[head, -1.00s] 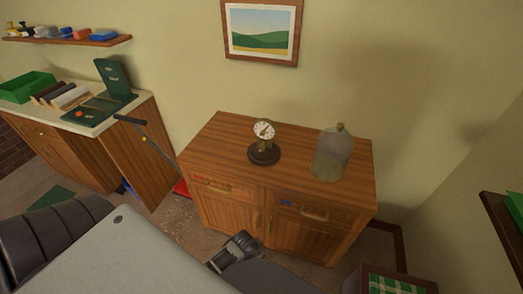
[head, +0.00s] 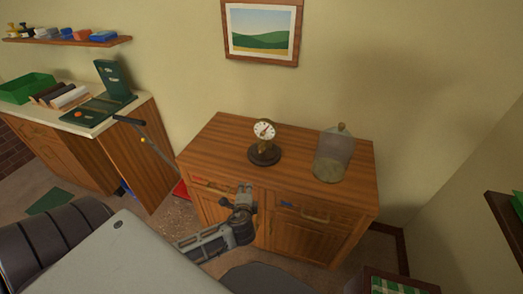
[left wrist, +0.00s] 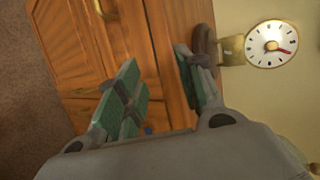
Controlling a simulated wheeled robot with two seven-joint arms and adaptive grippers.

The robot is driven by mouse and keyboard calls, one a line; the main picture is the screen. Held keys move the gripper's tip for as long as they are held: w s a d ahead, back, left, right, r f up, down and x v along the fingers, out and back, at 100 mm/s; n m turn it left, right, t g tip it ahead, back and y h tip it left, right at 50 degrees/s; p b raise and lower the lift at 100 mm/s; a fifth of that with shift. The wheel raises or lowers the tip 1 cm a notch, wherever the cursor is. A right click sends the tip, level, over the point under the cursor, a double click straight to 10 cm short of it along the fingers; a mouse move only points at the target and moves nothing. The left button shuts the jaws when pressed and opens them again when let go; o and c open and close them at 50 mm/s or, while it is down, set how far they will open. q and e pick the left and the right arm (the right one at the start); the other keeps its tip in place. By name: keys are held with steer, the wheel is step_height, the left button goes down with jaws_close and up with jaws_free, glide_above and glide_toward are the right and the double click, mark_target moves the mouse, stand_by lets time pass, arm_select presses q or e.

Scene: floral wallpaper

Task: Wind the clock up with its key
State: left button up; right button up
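The clock (head: 264,131) has a round white dial, a brass body and a dark round base, and stands upright on the wooden cabinet. Its dial with a red hand also shows in the left wrist view (left wrist: 272,44). My left gripper (head: 245,190) is in front of the cabinet's left drawer, below and apart from the clock. In the left wrist view its two green-padded fingers (left wrist: 163,88) are spread, with nothing seen between them. I cannot make out a key in either view. My right gripper is not in view.
A glass dome (head: 333,157) stands on the cabinet (head: 210,150) right of the clock. The right drawer has a handle (head: 314,217) and a small blue mark (head: 287,204). A counter (head: 92,128) with a green press (head: 115,82) stands left. The cabinet top's front is clear.

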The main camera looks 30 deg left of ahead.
mark_target(261, 151)
arm_select(q)
steer(key=w+a+r+m+t+h, duration=0.2)
steer(key=w+m+t, duration=0.5)
steer(key=m, duration=0.7)
steer(key=shift+r+h, duration=0.5)
steer(key=shift+r, duration=0.9)
steer(key=shift+w, duration=0.2)
steer(key=shift+r+x, duration=0.2)
steer(key=shift+x, duration=6.6)
steer(key=c, duration=0.8)
steer(key=shift+o, duration=0.2)
steer(key=shift+p, duration=0.3)
steer(key=shift+m, duration=0.4)
